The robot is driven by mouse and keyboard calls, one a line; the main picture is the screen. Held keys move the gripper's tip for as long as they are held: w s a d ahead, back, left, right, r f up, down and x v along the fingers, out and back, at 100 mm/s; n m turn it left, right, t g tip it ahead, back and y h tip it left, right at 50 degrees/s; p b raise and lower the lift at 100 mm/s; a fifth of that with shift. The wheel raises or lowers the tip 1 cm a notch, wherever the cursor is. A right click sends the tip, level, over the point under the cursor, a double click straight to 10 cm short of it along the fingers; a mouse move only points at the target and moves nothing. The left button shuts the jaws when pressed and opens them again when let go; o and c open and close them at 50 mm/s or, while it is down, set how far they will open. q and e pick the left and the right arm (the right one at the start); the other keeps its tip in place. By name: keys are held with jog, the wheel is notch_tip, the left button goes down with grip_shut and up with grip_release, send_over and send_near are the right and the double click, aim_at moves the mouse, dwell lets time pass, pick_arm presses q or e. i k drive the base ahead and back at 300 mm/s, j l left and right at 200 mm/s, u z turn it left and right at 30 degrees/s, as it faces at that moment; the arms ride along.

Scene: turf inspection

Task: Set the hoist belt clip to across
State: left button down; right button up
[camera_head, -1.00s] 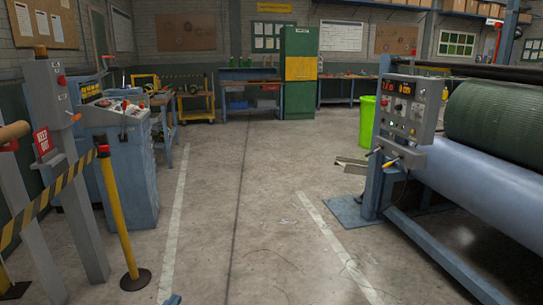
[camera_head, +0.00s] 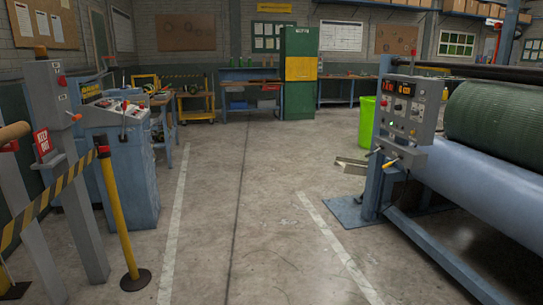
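I cannot make out a hoist belt clip in the head view. A grey control box (camera_head: 408,108) with red displays, knobs and lit buttons stands on a blue post at the right. Two small levers, one with an orange grip (camera_head: 391,165), stick out below it. A blue console (camera_head: 125,165) with a sloped grey control panel (camera_head: 113,111) stands at the left. Neither of my grippers is in view.
A large green turf roll (camera_head: 496,123) lies above a blue roller (camera_head: 480,185) at the right. A yellow post (camera_head: 119,220) with a striped barrier belt (camera_head: 50,205) stands front left. A green bin (camera_head: 367,125) stands at the back. The middle floor is clear.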

aim_at(106, 148)
jog(key=i+u, duration=0.1)
jog(key=i, duration=0.55)
jog(key=i+u, duration=0.1)
jog(key=i, duration=0.5)
jog(key=i+u, duration=0.1)
jog(key=i, duration=0.55)
jog(key=i+u, duration=0.15)
jog(key=i, duration=0.5)
jog(key=i+l+u, duration=0.1)
jog(key=i, duration=0.5)
jog(key=i+l+u, duration=0.15)
jog(key=i+u, duration=0.2)
jog(key=i+l+u, duration=0.55)
jog(key=u, duration=0.15)
